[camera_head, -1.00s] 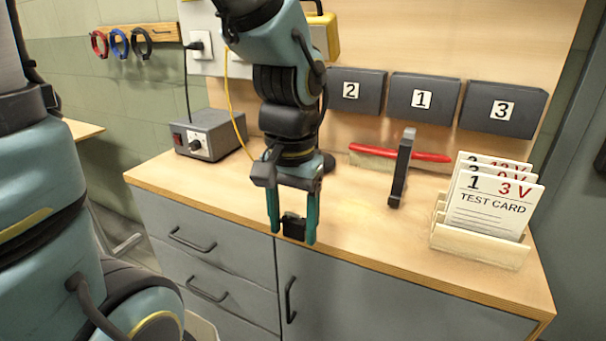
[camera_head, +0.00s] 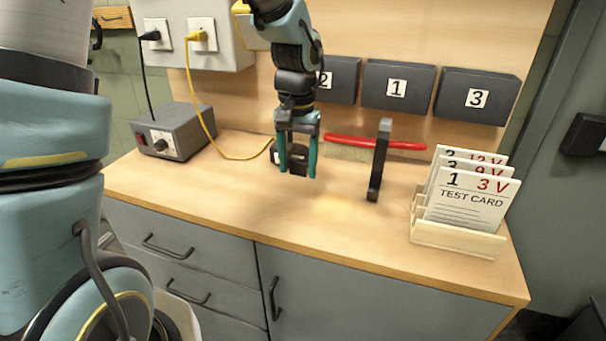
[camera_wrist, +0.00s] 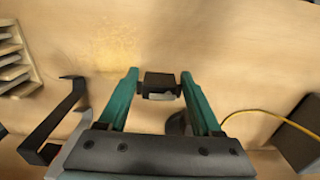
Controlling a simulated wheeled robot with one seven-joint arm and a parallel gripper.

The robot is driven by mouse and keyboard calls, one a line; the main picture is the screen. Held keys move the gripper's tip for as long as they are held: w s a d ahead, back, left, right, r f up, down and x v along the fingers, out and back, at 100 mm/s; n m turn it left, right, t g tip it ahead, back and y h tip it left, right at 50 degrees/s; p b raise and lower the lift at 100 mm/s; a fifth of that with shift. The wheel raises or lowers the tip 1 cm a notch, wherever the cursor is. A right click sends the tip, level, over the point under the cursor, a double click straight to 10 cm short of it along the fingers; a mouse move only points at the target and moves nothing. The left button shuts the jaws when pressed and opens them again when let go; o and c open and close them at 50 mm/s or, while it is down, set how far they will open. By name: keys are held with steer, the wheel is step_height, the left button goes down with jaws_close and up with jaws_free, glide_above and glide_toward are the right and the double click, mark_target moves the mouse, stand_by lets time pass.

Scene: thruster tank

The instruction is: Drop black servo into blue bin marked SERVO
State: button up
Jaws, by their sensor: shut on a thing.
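My gripper (camera_head: 298,168) has teal fingers and is shut on the black servo (camera_head: 298,166), a small dark block, above the wooden bench top. The wrist view shows the servo (camera_wrist: 160,82) between the two fingertips, with a pale part on its near side. I see no blue bin marked SERVO in either current view.
Dark wall bins numbered 2, 1 (camera_head: 398,86) and 3 hang behind the bench (camera_head: 330,225). The front middle is clear.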

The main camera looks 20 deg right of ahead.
mark_target(303, 193)
steer(key=w+d+f, duration=0.1)
steer(key=w+d+f+p, duration=0.1)
steer(key=shift+w+f, duration=0.1)
steer(key=shift+f, duration=0.2)
step_height(303, 193, down, 4)
steer(key=shift+r+p, duration=0.1)
steer(key=shift+p, duration=0.65)
steer(key=shift+w+d+p, duration=0.1)
steer(key=shift+d+p, duration=0.05)
steer(key=shift+p, duration=0.2)
steer(key=shift+f, duration=0.3)
steer(key=shift+f, duration=0.2)
steer(key=o, duration=1.3)
steer(key=shift+o, duration=0.2)
